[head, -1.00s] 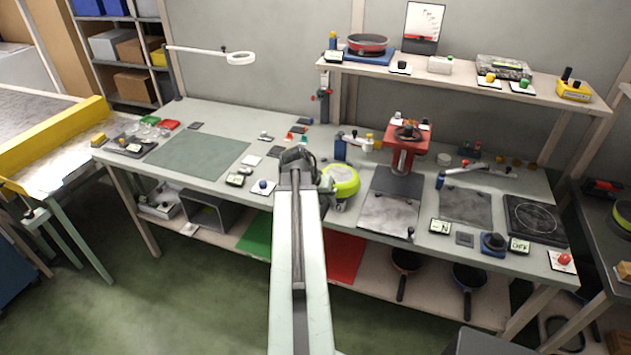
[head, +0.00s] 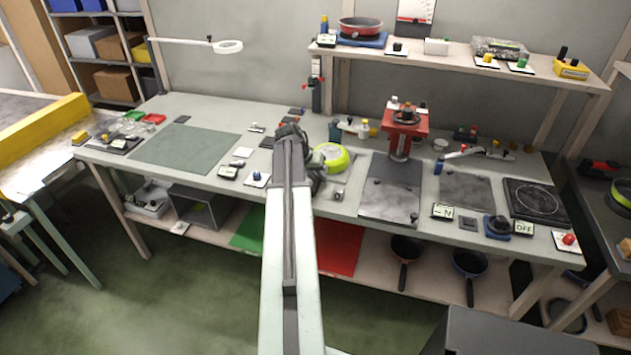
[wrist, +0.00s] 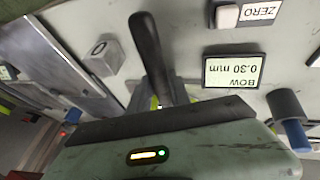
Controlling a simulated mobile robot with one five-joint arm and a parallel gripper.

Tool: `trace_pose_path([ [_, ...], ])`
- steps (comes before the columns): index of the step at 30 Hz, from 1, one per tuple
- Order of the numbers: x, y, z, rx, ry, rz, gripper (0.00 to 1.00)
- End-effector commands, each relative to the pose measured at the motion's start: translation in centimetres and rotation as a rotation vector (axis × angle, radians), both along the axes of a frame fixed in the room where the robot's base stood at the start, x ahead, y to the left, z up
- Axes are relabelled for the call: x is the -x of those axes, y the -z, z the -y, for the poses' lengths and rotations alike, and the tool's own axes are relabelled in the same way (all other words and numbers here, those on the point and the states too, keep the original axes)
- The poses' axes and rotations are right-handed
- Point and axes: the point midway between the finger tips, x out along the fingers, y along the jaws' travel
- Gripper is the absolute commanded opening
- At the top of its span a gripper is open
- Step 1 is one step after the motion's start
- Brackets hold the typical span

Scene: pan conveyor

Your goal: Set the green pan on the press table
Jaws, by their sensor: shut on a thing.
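The green pan (head: 333,157) is at the end of my arm, over the middle of the workbench, with its bright green side partly hidden by my wrist. My gripper (head: 312,165) is shut on its dark handle, which stands out of the jaws in the wrist view (wrist: 148,50). Small bits of green show by the jaws there. The press table, a grey metal plate (head: 388,200) below a red press (head: 404,125), lies just right of the pan. The pan is apart from the press. Whether it touches the bench is hidden.
A display reading "BOW 0.30 mm" (wrist: 232,71) and a dark, blue-based knob (wrist: 289,106) are near my gripper. The green-grey mat (head: 185,148) at left is bare. A hotplate (head: 538,200) is at right.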

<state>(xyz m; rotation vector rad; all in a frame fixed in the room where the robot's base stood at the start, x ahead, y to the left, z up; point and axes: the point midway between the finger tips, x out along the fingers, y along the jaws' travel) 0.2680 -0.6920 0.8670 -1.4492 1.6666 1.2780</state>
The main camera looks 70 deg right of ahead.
Motion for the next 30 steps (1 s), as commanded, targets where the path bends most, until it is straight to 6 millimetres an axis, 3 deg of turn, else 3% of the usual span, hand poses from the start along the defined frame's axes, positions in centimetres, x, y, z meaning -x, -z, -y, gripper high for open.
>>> trace_pose_path([
  [4, -0.6, -0.2, -0.2, -0.003, -0.009, 0.001, 0.0],
  [5, -0.6, -0.1, -0.3, -0.004, -0.009, 0.002, 0.29],
  [6, -0.6, -0.1, -0.3, -0.004, -0.009, 0.002, 0.4],
  [7, -0.6, -0.1, -0.3, -0.004, -0.01, 0.002, 0.45],
  [20, -0.7, -1.0, -0.5, -0.003, -0.009, 0.001, 0.45],
  [26, -1.3, -4.2, -1.7, -0.004, -0.01, 0.001, 0.45],
  [30, -2.1, -7.3, -3.1, -0.004, -0.009, 0.002, 0.45],
])
